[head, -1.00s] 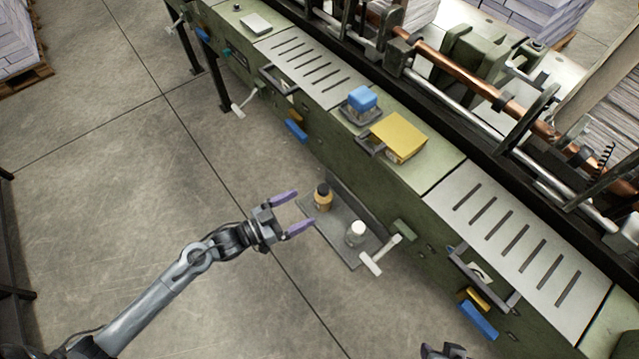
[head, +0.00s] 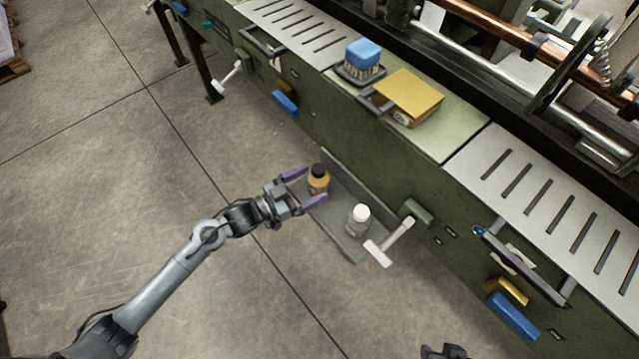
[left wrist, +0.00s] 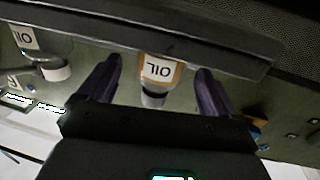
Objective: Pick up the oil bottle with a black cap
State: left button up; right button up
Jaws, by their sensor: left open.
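The oil bottle with a black cap (head: 318,181) is amber and stands upright on a grey shelf (head: 336,239) on the machine's side. My left gripper (head: 308,188) is open, its purple fingers on either side of the bottle in the head view. In the left wrist view the bottle (left wrist: 159,72), labelled OIL, appears upside down between the spread fingers (left wrist: 158,88); contact cannot be told. A second bottle with a white cap (head: 358,219) stands on the same shelf, to the right. Only a small part of my right gripper (head: 443,351) shows at the bottom edge.
A white-handled lever (head: 391,243) sticks out of the green machine just right of the shelf. A blue brush (head: 362,56) and a yellow box (head: 408,96) sit on the machine top. The floor on the left is open.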

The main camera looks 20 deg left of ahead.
aim_at(325, 176)
pick_arm(q)
jog(key=shift+w+d+f+b, duration=0.1)
jog(key=shift+w+d+b, duration=0.1)
jog(key=shift+w+b, duration=0.2)
jog(key=b+x, duration=0.2)
jog(key=x, duration=0.2)
jog(key=shift+d, duration=0.1)
jog(key=shift+w+d, duration=0.1)
jog(key=shift+w, duration=0.15)
jog(key=shift+s, duration=0.1)
jog(key=c, duration=1.1)
jog(key=shift+o, duration=0.2)
jog(key=shift+r, duration=0.2)
